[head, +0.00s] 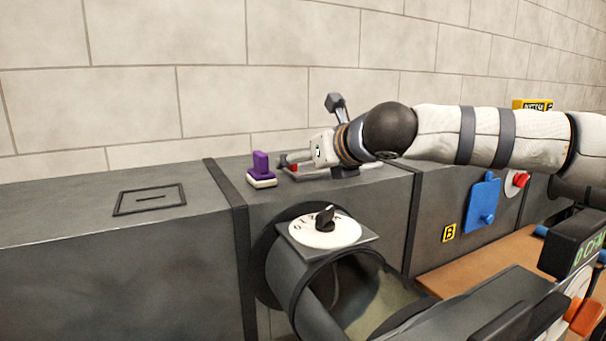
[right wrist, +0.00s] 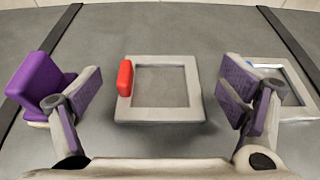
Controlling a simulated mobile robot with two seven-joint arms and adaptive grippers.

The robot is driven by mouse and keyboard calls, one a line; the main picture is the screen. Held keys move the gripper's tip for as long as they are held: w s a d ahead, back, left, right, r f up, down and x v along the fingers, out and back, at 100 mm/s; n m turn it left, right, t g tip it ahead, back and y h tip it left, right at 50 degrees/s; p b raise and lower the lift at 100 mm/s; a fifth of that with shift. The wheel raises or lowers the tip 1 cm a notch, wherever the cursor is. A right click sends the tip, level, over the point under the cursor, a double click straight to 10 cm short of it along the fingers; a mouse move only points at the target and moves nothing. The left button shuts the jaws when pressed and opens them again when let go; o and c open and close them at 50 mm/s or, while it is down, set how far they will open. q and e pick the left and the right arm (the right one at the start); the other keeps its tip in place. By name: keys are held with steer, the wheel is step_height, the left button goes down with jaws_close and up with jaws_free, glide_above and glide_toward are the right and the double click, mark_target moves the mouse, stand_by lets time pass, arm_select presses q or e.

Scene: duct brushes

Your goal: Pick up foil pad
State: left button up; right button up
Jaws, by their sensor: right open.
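My right gripper (head: 288,161) reaches in from the right over the duct top. In the right wrist view its fingers (right wrist: 163,98) are wide apart and empty. A pale square frame (right wrist: 190,90) with a red tab (right wrist: 125,78) on its left side lies between them in the picture. A purple block on a cream base (head: 261,172) stands left of the gripper; it also shows in the right wrist view (right wrist: 36,86), beside the left finger. I cannot tell which piece is the foil pad. My left gripper is not in view.
A second pale frame (right wrist: 293,68) lies partly behind the right finger. A white dial (head: 325,231) sits above the round duct opening (head: 345,290). A slotted plate (head: 150,199) lies on the left duct top. A tiled wall stands behind.

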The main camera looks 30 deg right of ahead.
steer(key=c, duration=1.1)
steer(key=shift+o, duration=0.2)
steer(key=shift+r, duration=0.1)
